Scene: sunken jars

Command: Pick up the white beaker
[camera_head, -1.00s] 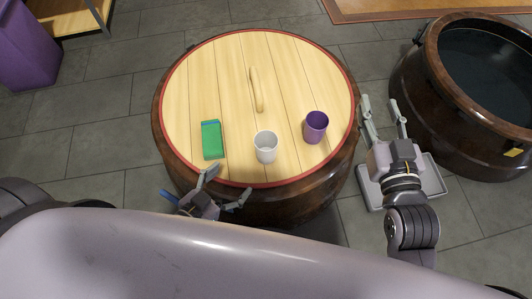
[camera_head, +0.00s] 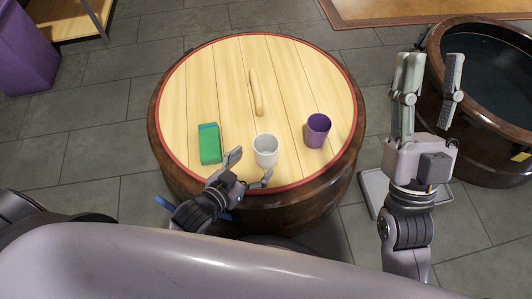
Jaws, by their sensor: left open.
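The white beaker (camera_head: 265,149) stands upright on the wooden lid (camera_head: 211,80) of the closed jar, near the lid's front edge. My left gripper (camera_head: 252,166) is open at the front of the beaker, its two fingers spread towards it, one to the left and one low at the front. I cannot tell whether a finger touches it. My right gripper (camera_head: 432,72) is raised to the right of the lid, fingers pointing up and apart, with nothing between them.
A purple cup (camera_head: 318,131) stands right of the beaker. A green box-like item (camera_head: 210,146) lies to the left. The lid has a wooden handle (camera_head: 257,92). An open dark jar (camera_head: 487,68) stands at right, and a grey tray (camera_head: 373,188) lies on the floor.

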